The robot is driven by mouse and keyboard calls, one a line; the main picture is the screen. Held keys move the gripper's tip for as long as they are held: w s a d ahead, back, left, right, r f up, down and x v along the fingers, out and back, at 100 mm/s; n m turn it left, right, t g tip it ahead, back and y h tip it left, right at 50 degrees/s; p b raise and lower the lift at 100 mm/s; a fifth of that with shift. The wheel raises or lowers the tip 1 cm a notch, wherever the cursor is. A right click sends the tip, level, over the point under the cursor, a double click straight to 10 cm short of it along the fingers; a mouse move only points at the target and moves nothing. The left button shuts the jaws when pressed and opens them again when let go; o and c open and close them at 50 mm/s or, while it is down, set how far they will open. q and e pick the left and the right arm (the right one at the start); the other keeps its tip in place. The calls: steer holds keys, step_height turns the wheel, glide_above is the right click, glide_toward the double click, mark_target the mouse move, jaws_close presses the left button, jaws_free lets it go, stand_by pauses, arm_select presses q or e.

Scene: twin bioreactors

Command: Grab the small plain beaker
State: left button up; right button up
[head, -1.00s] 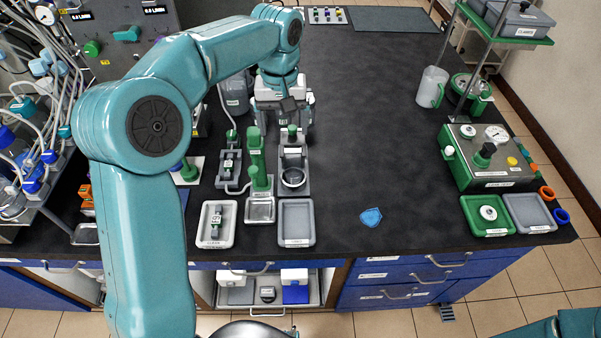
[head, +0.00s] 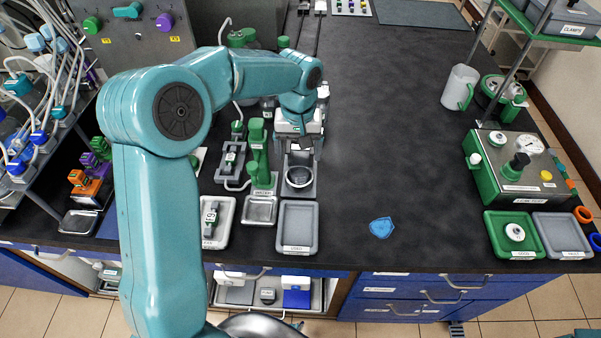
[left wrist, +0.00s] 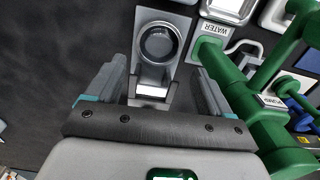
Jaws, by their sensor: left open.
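A small round clear beaker (head: 299,176) sits on a grey stand (head: 301,158) left of the middle of the bench. In the left wrist view the beaker (left wrist: 158,43) shows from above as a dark ring on the grey stand, ahead of the fingers. My left gripper (head: 299,148) points down just behind the beaker in the head view. In the left wrist view its two fingers (left wrist: 155,80) are apart, one to each side of the stand's line, with nothing between them in grip. My right gripper is not in view.
A green water dispenser (head: 257,157) stands close left of the beaker, its label reading WATER in the left wrist view. A grey tray (head: 297,247) lies in front. A blue patch (head: 381,228) lies on the bench to the right. The bench's middle is largely clear.

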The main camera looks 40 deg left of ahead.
mark_target(299, 165)
arm_select(q)
step_height(299, 165, down, 6)
steer(key=shift+w+r+p, duration=0.1)
steer(key=shift+p, duration=0.4)
steer(key=shift+d, duration=0.1)
steer(key=shift+s+d+r, duration=0.1)
steer(key=shift+s, duration=0.1)
steer(key=shift+c, duration=0.6)
steer(key=shift+w, duration=0.15)
steer(key=c, duration=1)
